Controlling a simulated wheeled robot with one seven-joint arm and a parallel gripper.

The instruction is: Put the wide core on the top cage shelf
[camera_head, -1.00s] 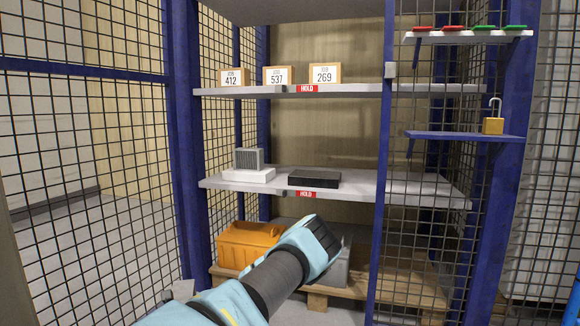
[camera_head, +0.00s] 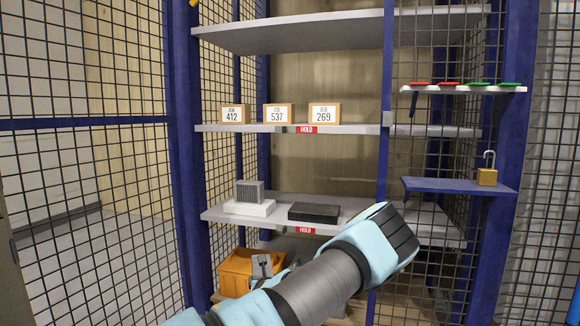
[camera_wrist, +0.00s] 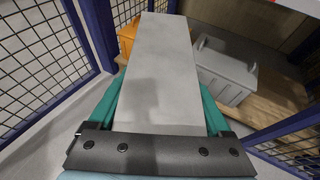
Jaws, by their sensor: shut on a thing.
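My gripper (camera_wrist: 160,92) is shut on a long pale grey block, the wide core (camera_wrist: 162,60), with a green finger along each side. The block points away from the wrist. Below and beyond it lie the bins at the cage floor. The top cage shelf (camera_head: 330,34) is a bare grey board high in the cage in the head view, its visible surface empty. In the head view my arm crosses the lower middle, well below that shelf. I cannot make out the held block clearly there.
The middle shelf (camera_head: 262,128) holds three job-number boxes. The lower shelf (camera_head: 365,207) holds a finned grey block (camera_head: 250,192) on a white base and a black box (camera_head: 314,213). An orange bin (camera_head: 236,270) stands below. Blue posts (camera_head: 181,150) and mesh flank the opening; a padlock (camera_head: 487,176) sits right.

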